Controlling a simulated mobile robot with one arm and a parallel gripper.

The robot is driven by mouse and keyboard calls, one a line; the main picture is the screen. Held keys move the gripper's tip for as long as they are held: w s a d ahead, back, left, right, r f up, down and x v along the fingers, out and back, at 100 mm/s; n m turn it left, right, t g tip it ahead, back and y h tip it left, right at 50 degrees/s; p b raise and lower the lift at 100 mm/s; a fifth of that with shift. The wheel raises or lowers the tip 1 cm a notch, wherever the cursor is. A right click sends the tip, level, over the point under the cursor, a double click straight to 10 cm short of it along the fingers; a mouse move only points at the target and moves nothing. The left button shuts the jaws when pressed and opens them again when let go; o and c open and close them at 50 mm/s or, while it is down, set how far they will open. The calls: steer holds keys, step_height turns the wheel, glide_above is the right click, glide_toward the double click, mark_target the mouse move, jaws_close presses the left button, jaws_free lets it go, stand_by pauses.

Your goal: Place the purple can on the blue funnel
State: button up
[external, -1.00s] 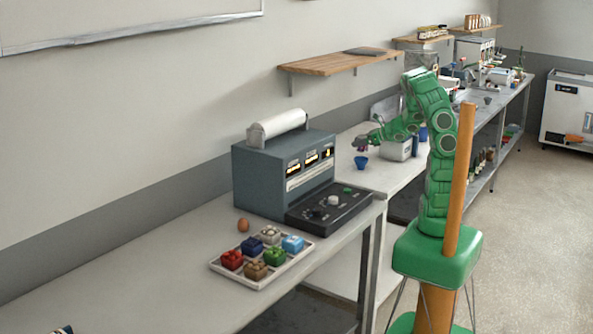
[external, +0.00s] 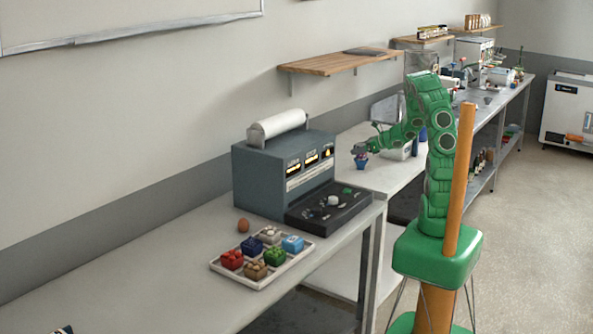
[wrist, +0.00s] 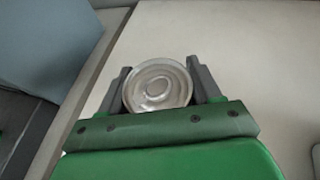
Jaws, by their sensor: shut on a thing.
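My gripper (wrist: 157,85) is shut on a can (wrist: 157,84), whose round silver top shows between the two dark fingers in the wrist view. In the external view my gripper (external: 360,148) is low over the blue funnel (external: 361,163) on the white table. The can is small there and largely covered by the gripper, right above the funnel. I cannot tell whether the can touches the funnel. In the wrist view the funnel is hidden.
A grey machine (external: 285,175) with a paper roll stands left of the funnel. A white tray (external: 225,270) with several coloured boxes and an egg (external: 243,226) are on the nearer table. A wooden shelf (external: 335,63) hangs above.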

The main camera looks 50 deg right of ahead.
steer(key=o, duration=1.2)
steer(key=shift+c, duration=0.2)
steer(key=shift+s+d+r, duration=0.1)
steer(key=shift+s+r, duration=0.05)
steer(key=v, duration=1.1)
steer(key=shift+s, duration=0.3)
steer(key=shift+r, duration=0.1)
